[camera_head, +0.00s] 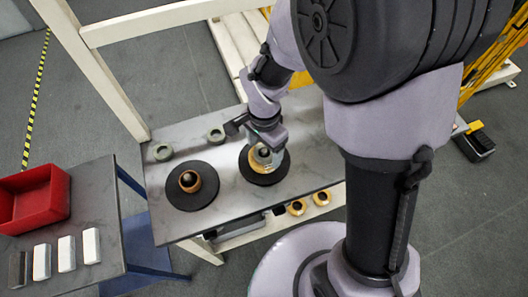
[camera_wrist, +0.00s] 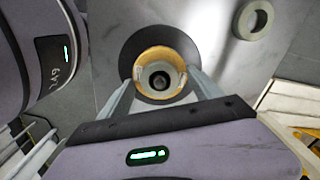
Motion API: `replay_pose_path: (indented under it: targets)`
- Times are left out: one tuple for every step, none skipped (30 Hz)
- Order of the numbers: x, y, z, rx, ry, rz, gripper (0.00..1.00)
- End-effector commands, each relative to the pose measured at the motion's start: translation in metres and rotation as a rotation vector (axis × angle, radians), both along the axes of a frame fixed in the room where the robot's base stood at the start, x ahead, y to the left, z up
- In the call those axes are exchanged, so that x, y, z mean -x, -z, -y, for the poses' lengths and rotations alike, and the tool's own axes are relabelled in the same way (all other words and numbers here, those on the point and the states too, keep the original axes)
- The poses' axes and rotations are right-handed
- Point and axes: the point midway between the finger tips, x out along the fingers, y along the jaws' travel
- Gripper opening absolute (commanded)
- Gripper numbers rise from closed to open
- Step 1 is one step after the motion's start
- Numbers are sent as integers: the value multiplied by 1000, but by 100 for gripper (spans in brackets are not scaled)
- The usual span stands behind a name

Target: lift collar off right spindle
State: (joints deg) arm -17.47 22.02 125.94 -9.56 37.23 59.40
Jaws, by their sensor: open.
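The right spindle (camera_wrist: 160,81) stands up through a copper-gold collar (camera_wrist: 157,53) on a round black base (camera_wrist: 133,46). My gripper (camera_wrist: 160,77) is open, with one fingertip on each side of this collar. I cannot tell whether the fingertips touch it. In the head view my gripper (camera_head: 264,152) is low over the right black base (camera_head: 258,178) and hides most of the collar and spindle. On the left, another black base (camera_head: 181,201) carries a copper-brown collar (camera_head: 184,186) around a dark spindle.
Two grey-green rings (camera_head: 163,152) (camera_head: 216,134) lie toward the back of the grey bench (camera_head: 225,210). Two gold rings (camera_head: 297,208) (camera_head: 322,198) are at its front edge. A side table at left holds a red bin (camera_head: 35,198) and several small blocks (camera_head: 66,254).

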Motion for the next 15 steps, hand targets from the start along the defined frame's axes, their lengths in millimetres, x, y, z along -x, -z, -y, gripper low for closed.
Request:
replay_pose_path:
  targets:
    - [0,3,0,-1,0,1,74]
    - [0,2,0,-1,0,1,74]
    - [0,1,0,0,0,1,74]
    - [0,1,0,0,0,1,74]
    - [0,1,0,-1,0,1,74]
    - [0,0,0,-1,0,1,68]
    - [0,0,0,-1,0,1,62]
    - [0,0,0,-1,0,1,56]
    - [0,0,0,-1,0,1,49]
    - [0,0,0,-1,0,1,43]
    - [0,0,0,-1,0,1,37]
    - [0,0,0,-1,0,1,29]
    - [0,0,0,-1,0,1,23]
    - [0,0,0,-1,0,1,17]
    - [0,0,0,-1,-1,1,9]
